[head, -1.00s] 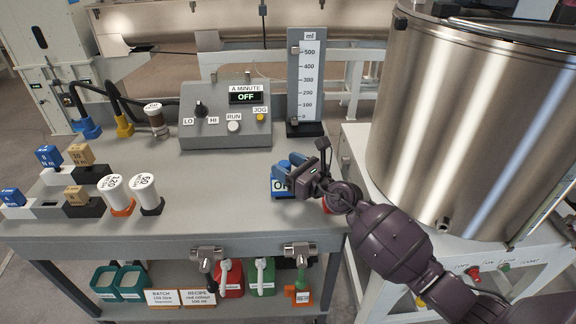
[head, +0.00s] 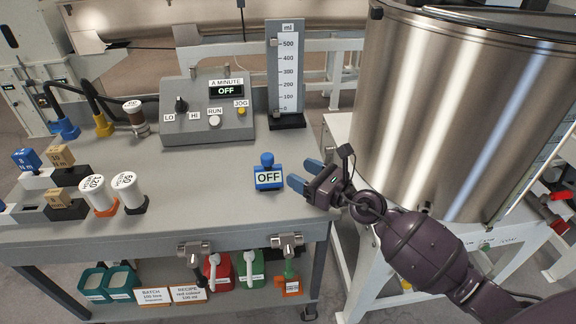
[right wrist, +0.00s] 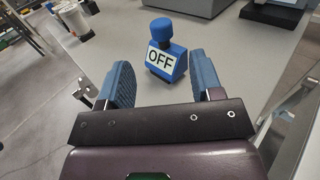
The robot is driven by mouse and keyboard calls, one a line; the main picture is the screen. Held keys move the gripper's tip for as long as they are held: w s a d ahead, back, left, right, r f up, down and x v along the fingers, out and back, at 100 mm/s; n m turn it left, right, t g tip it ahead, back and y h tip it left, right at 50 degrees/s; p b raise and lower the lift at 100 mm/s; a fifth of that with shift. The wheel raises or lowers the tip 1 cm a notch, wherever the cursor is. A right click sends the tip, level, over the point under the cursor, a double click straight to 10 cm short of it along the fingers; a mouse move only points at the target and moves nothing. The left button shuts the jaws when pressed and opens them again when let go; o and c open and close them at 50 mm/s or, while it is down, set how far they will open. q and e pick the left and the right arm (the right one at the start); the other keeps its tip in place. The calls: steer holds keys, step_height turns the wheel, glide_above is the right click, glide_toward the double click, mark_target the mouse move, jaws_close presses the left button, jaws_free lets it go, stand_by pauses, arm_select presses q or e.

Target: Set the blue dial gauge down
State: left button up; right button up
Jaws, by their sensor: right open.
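The blue dial gauge (head: 268,173) stands upright on the grey bench top near its right end, with a white OFF label facing front and a round blue knob on top. My right gripper (head: 301,176) is open and empty, just to the right of the gauge and apart from it. In the right wrist view, the gauge (right wrist: 166,54) stands beyond the two blue fingertips (right wrist: 158,84), with clear bench around it. My left gripper is not in view.
A grey control box (head: 207,117) and a millilitre scale (head: 286,75) stand behind the gauge. White-capped containers (head: 126,187) and small blocks are at the left. A large steel tank (head: 445,110) is at the right. The bench middle is clear.

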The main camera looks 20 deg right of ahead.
steer(key=shift+v, duration=1.05)
steer(key=shift+s+f+m, duration=0.25)
steer(key=shift+s+m, duration=0.05)
steer(key=shift+m, duration=0.2)
steer(key=s+f+n+g+h, duration=0.2)
steer(key=s+f+n+h, duration=0.2)
steer(key=s+f+n, duration=0.5)
steer(key=s+f+n+g+h, duration=0.3)
steer(key=s+f+n, duration=0.7)
steer(key=s+n, duration=0.7)
steer(key=n+h, duration=0.1)
steer(key=n, duration=0.5)
steer(key=shift+d+h, duration=0.4)
steer(key=shift+s, duration=0.1)
